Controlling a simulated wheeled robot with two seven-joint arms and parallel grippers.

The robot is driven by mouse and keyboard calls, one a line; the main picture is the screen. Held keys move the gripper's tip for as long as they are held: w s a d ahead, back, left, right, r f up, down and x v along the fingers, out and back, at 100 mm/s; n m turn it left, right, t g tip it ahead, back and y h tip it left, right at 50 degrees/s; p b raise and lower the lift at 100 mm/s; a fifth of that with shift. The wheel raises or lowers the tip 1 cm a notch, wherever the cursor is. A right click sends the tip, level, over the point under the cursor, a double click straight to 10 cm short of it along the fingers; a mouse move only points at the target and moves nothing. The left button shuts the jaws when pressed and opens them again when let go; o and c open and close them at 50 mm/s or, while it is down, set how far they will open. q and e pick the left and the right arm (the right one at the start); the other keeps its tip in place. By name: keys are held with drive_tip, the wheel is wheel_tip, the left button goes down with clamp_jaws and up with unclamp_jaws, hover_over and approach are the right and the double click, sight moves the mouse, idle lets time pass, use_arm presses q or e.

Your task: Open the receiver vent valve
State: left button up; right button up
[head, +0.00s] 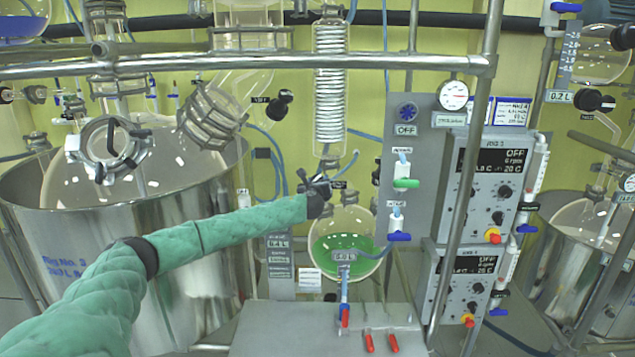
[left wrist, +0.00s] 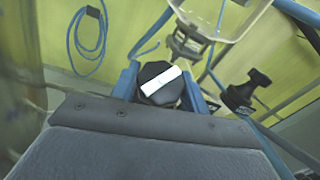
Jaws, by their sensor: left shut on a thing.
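The receiver flask (head: 343,243) hangs in the middle of the head view with green liquid in it. My left gripper (head: 320,184) is just above its upper left side, at the end of my green-sleeved arm. In the left wrist view, its two blue fingers stand on either side of a black valve knob (left wrist: 150,72) with a white bar on its face. The gripper is shut on this knob. The white bar lies tilted, its right end higher. In the head view the gripper and wrist mostly hide the knob. My right gripper is not in view.
A glass coil condenser (head: 330,90) stands above the flask. A large steel vessel (head: 150,270) is at left. Green-handled (head: 405,183) and blue-handled (head: 399,237) valves sit right of the flask. Another black knob (left wrist: 240,92) is at right in the left wrist view.

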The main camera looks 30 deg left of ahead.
use_arm(q)
drive_tip(key=n+g+y, duration=0.2)
drive_tip(key=n, duration=0.1)
drive_tip(key=n+g+y, duration=0.2)
drive_tip(key=n, duration=0.1)
drive_tip(key=n+g+y+b, duration=0.1)
drive_tip(key=n+g, duration=0.8)
drive_tip(key=shift+r+n+g+h, duration=0.1)
drive_tip(key=shift+n+g+h, duration=1)
drive_tip(key=shift+n+g, duration=0.6)
drive_tip(key=shift+n, duration=0.1)
drive_tip(key=o, duration=1)
drive_tip(key=shift+a, duration=0.1)
